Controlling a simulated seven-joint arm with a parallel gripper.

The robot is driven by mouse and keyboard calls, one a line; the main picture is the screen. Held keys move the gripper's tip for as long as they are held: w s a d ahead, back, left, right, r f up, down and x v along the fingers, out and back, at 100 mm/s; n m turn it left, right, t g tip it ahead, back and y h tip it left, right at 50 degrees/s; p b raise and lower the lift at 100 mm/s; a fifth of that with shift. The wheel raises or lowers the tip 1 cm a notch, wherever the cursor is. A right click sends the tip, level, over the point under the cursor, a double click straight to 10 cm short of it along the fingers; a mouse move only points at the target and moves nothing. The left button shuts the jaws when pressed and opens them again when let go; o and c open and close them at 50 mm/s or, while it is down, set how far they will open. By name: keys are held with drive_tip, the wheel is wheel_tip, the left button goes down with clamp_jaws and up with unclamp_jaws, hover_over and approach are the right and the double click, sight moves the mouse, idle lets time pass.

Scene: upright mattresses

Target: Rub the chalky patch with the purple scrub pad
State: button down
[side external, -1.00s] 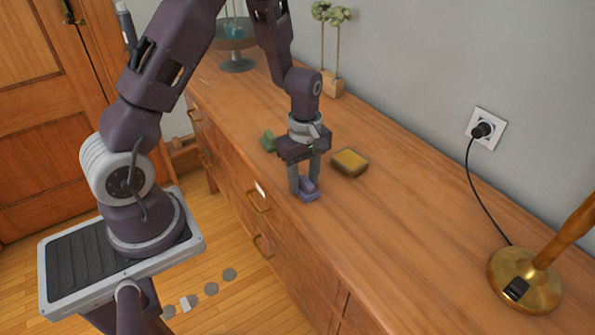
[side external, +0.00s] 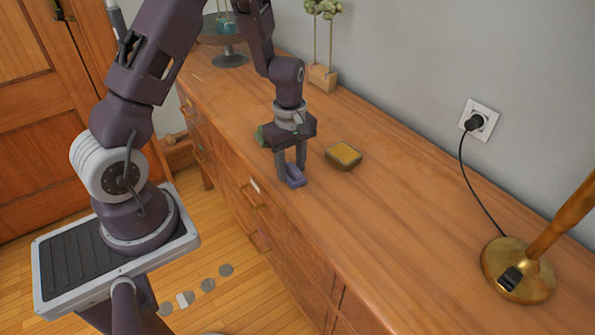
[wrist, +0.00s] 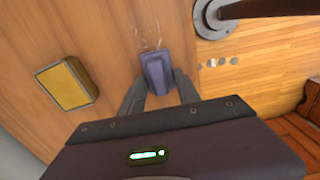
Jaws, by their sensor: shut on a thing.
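The purple scrub pad (side external: 296,178) is between the fingers of my gripper (side external: 290,170), low over the wooden dresser top (side external: 400,215), near its front edge. In the wrist view the pad (wrist: 156,70) shows at the tips of my gripper (wrist: 158,88), which is shut on it. Faint white streaks of the chalky patch (wrist: 147,44) show on the wood just beyond the pad in that view. The pad may cover part of the patch. I cannot make out the patch in the side view. Whether the pad touches the wood is hard to tell.
A yellow-topped sponge (side external: 343,155) lies right of my gripper. A brass lamp (side external: 518,272) stands at the right; potted stems (side external: 322,78) and a bowl stand (side external: 229,56) are at the back. The wood between sponge and lamp is clear.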

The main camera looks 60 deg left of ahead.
sight(304, 190)
drive_tip(key=shift+a, duration=1.15)
drive_tip(key=shift+d, duration=3.95)
drive_tip(key=shift+a, duration=3.95)
drive_tip(key=shift+d, duration=3.95)
